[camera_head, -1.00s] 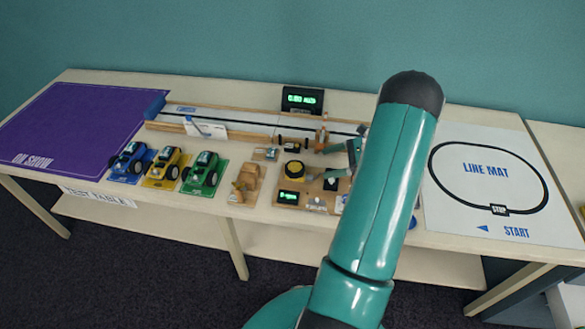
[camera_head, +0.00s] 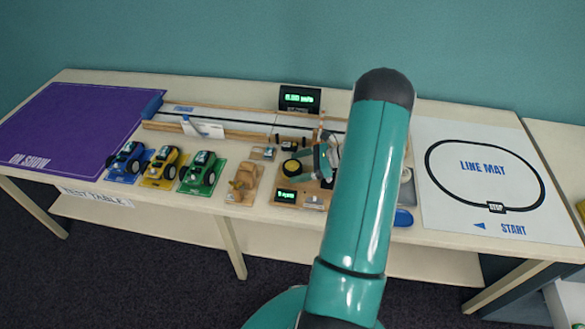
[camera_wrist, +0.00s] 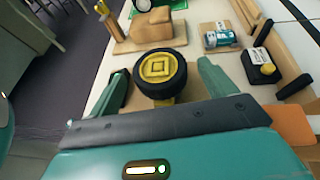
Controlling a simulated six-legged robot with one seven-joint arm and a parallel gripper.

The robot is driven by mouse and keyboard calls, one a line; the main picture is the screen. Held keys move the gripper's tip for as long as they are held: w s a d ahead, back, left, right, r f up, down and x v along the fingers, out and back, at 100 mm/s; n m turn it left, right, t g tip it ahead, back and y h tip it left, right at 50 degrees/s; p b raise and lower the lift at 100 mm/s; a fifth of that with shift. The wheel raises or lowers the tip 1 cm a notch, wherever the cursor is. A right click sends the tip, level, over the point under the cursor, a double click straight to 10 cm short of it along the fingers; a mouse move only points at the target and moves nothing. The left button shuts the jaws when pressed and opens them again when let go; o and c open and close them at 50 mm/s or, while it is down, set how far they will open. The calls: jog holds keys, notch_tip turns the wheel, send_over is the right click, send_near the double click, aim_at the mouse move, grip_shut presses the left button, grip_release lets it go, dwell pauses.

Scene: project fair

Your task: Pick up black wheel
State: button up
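The black wheel (camera_wrist: 160,70) has a thick black tyre and a yellow square-patterned hub. In the wrist view it sits upper centre, hub facing the camera, with a yellow piece under its near side. My gripper (camera_wrist: 165,84) is open, one teal finger to the left and one to the right of the wheel, with visible gaps. I cannot tell how deep the fingers reach. In the head view the wheel (camera_head: 291,168) shows partly on the wooden test board, with my gripper just to its right.
A wooden car (camera_head: 243,183) stands left of the board. Blue, yellow and green cars (camera_head: 201,172) stand farther left. A track (camera_head: 245,126) with wooden rails runs behind, with a display (camera_head: 300,98).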

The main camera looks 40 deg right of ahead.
jog(key=c, duration=1)
jog(key=shift+o, duration=0.2)
jog(key=shift+r, duration=0.15)
